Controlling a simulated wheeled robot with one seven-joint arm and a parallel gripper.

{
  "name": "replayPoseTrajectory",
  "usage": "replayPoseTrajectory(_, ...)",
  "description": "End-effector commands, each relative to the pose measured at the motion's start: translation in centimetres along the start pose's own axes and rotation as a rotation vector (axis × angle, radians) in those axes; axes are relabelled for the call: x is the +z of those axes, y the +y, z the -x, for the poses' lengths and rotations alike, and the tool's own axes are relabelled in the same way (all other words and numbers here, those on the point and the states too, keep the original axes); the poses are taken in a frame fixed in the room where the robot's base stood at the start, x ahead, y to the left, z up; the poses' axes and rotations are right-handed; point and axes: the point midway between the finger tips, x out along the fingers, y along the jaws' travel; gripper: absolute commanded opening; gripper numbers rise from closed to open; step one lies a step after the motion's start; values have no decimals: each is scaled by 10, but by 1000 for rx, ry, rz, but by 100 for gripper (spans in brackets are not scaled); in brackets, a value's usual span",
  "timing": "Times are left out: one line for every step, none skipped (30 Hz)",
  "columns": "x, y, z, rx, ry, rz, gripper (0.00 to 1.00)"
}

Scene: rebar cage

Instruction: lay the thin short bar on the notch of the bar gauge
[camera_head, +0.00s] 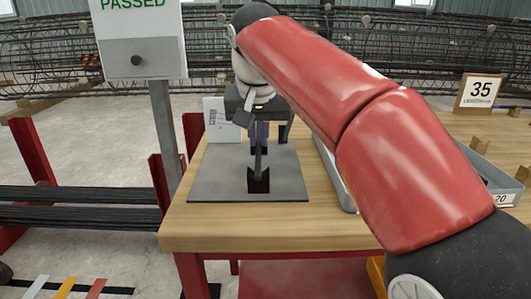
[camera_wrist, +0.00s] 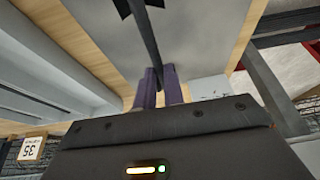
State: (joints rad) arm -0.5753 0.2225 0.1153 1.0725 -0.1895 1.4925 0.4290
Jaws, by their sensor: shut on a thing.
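The bar gauge is a grey plate (camera_head: 215,188) on the wooden table, with a dark notched block (camera_head: 259,181) near its front. The plate also shows in the wrist view (camera_wrist: 195,30). My gripper (camera_head: 259,132) is above the back part of the plate, its purple fingers shut on a thin dark bar (camera_head: 258,158). In the wrist view the bar (camera_wrist: 146,38) runs from between the fingers (camera_wrist: 159,88) to the dark block at the top edge. The bar's near end meets the notched block in the picture; I cannot tell whether it rests in the notch.
A white label card (camera_head: 222,118) stands behind the plate. A grey tray (camera_head: 333,170) is right of it, partly hidden by my red arm. A "PASSED" sign post (camera_head: 163,125) and long bars (camera_head: 80,194) are left of the table.

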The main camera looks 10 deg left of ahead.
Motion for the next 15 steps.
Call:
replayPoseTrajectory(6, -2, -13, -1, 3, 1, 0)
replayPoseTrajectory(8, -4, -17, -2, 3, 1, 0)
replayPoseTrajectory(9, -5, -20, -2, 3, 0, 0)
replayPoseTrajectory(10, -6, -22, -2, 3, 0, 0)
replayPoseTrajectory(10, -6, -22, -2, 4, 0, 0)
replayPoseTrajectory(10, -7, -22, -2, 4, -1, 0)
replayPoseTrajectory(10, -7, -20, -2, 4, -1, 0)
replayPoseTrajectory(10, -7, -20, -2, 4, -1, 0)
replayPoseTrajectory(9, -6, -19, -2, 4, -1, 0)
replayPoseTrajectory(9, -6, -19, -2, 4, -1, 0)
replayPoseTrajectory(9, -6, -19, -2, 3, -1, 0)
replayPoseTrajectory(9, -6, -19, -2, 3, -1, 0)
replayPoseTrajectory(10, -6, -19, -2, 3, -1, 0)
replayPoseTrajectory(10, -6, -20, -1, 3, -1, 0)
replayPoseTrajectory(10, -6, -21, -1, 3, -1, 0)
